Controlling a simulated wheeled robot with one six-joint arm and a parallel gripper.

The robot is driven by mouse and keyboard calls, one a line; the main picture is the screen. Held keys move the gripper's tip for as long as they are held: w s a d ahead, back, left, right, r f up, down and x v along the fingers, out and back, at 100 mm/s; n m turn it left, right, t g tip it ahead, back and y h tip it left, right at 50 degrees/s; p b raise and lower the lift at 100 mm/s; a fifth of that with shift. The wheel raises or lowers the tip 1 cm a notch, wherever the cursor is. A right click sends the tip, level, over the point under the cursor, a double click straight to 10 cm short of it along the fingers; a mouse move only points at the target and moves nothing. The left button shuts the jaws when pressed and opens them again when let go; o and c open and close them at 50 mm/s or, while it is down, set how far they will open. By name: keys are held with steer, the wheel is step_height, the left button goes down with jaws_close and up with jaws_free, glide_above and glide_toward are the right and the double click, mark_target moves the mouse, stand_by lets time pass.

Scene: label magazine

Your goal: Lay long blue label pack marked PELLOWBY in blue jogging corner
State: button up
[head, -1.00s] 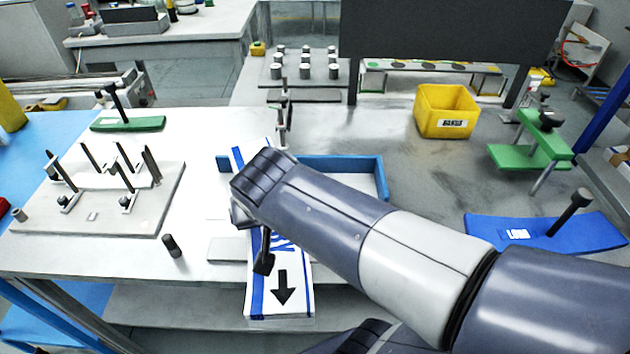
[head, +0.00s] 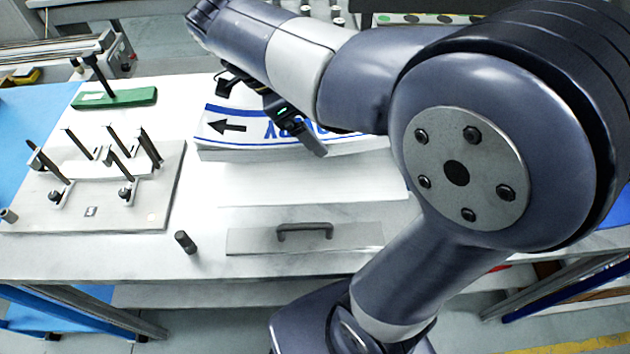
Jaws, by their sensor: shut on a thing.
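The long label pack (head: 232,139) is white with blue edge lines, a black arrow pointing left and blue lettering, partly covered by my arm and only partly readable. It lies across the view, its right end hidden behind my arm. My gripper (head: 270,112) is over the middle of the pack and shut on it. Whether the pack touches what is below it I cannot tell. The blue jogging corner does not show now; my arm and the pack cover the area where blue walls showed earlier.
A pale slab (head: 310,185) lies in front of the pack, and a plate with a dark handle (head: 304,231) nearer the table edge. A dark peg (head: 185,242) stands left of it. A fixture plate with several upright posts (head: 60,205) and a green clamp block (head: 115,98) are at left.

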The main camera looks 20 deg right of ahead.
steer(key=shift+r+m, duration=0.15)
steer(key=shift+m, duration=0.25)
steer(key=shift+f, duration=0.3)
step_height(320, 180, down, 9)
steer(key=shift+f, duration=0.1)
steer(key=shift+f+b, duration=0.65)
steer(key=shift+b, duration=0.05)
steer(key=o, duration=1.2)
